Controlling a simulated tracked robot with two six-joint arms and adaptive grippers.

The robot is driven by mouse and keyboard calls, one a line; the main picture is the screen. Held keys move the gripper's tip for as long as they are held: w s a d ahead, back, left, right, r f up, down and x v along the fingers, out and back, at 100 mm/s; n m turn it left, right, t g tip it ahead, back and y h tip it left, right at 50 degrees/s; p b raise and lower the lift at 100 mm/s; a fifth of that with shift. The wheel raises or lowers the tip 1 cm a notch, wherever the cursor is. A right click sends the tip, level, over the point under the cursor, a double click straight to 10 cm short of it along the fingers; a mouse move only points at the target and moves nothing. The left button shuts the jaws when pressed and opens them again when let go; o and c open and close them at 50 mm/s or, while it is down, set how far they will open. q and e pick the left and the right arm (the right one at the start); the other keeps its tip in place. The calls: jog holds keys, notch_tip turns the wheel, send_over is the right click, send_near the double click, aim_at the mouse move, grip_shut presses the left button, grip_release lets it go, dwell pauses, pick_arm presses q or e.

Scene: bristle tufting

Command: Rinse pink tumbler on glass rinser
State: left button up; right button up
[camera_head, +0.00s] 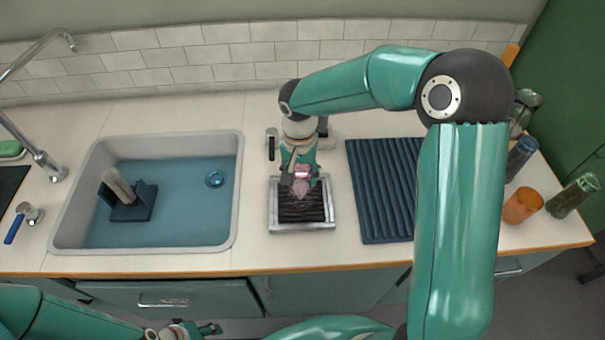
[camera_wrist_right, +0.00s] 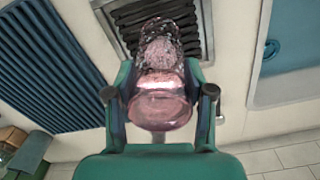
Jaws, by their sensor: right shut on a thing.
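The pink tumbler (camera_head: 301,187) is a clear pink glass over the glass rinser (camera_head: 302,226), a metal-framed tray with dark ridged slats. My right gripper (camera_head: 301,178) is shut on the tumbler. In the right wrist view the tumbler (camera_wrist_right: 160,103) sits between the two fingers (camera_wrist_right: 162,100), its far end toward the dark slats, with a speckled, watery look there. I cannot tell whether it touches the rinser (camera_wrist_right: 206,20). My left gripper (camera_head: 208,329) is low in the head view, in front of the counter and away from the tumbler; its fingers are too small to read.
A sink (camera_head: 239,190) with a blue basin and a brush fixture (camera_head: 130,197) is at the left. A dark ribbed mat (camera_head: 372,190) lies right of the rinser. An orange tumbler (camera_head: 522,206), a green one (camera_head: 574,196) and a blue one (camera_head: 520,158) stand at the far right.

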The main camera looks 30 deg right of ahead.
jog(key=shift+s, duration=0.1)
jog(key=shift+r+p, duration=2.25)
jog(key=shift+r, duration=1.3)
jog(key=shift+f, duration=0.1)
